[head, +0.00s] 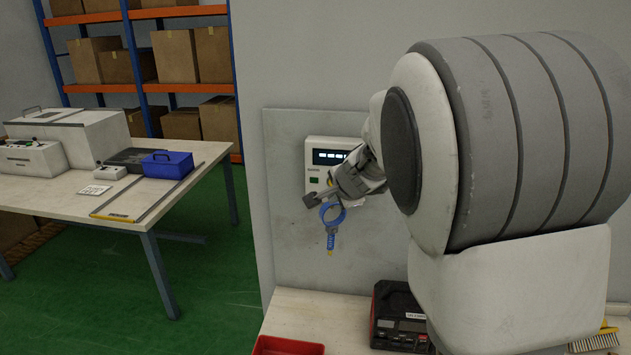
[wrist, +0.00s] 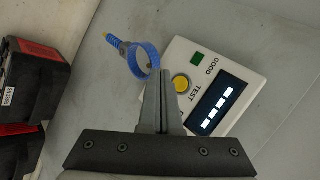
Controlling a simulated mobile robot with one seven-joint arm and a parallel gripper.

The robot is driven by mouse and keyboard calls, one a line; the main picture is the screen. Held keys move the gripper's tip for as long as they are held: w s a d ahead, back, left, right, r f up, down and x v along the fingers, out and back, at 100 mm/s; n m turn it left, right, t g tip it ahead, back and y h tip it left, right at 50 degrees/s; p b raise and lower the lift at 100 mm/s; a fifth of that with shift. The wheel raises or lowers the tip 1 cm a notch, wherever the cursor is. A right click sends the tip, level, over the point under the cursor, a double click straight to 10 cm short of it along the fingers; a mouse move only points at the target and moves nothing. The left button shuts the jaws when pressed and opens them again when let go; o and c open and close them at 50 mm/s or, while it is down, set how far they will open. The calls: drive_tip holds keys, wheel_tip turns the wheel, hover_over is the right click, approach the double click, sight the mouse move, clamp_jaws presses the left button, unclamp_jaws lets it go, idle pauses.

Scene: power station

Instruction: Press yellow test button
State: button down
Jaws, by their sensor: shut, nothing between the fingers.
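The white tester box (head: 312,179) is mounted on the grey wall panel. In the wrist view the tester box (wrist: 232,72) shows a lit display (wrist: 217,108), a green square marked GOOD (wrist: 198,58) and the yellow test button (wrist: 181,83). My gripper (head: 310,199) is in front of the tester's lower part. In the wrist view my gripper (wrist: 163,75) is shut and empty, with its fingertips beside the yellow button, just left of it. I cannot tell whether they touch the box.
A blue wrist strap with a coiled cord (head: 331,222) hangs below the tester, close to my gripper. A black and red case (head: 398,315), a red tray (head: 287,346) and a brush (head: 597,340) are on the bench below. A table (head: 60,203) with equipment stands at left.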

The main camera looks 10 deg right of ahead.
drive_tip(key=shift+w+d, duration=0.3)
drive_tip(key=shift+w, duration=0.6)
drive_tip(key=shift+w+d, duration=0.25)
drive_tip(key=shift+w, duration=0.65)
drive_tip(key=shift+w, duration=0.1)
idle(0.6)
drive_tip(key=shift+w+d, duration=0.15)
drive_tip(key=shift+w, duration=0.15)
drive_tip(key=shift+w+d, duration=0.1)
drive_tip(key=shift+w, duration=0.25)
idle(0.6)
drive_tip(key=shift+s, duration=0.1)
idle(0.3)
drive_tip(key=shift+s+a, duration=0.2)
drive_tip(key=shift+s, duration=0.45)
drive_tip(key=shift+s+a, duration=0.25)
drive_tip(key=shift+s, duration=0.55)
drive_tip(key=shift+s+a, duration=0.3)
drive_tip(key=shift+s, duration=0.5)
drive_tip(key=shift+s+a, duration=0.25)
drive_tip(key=shift+s, duration=0.55)
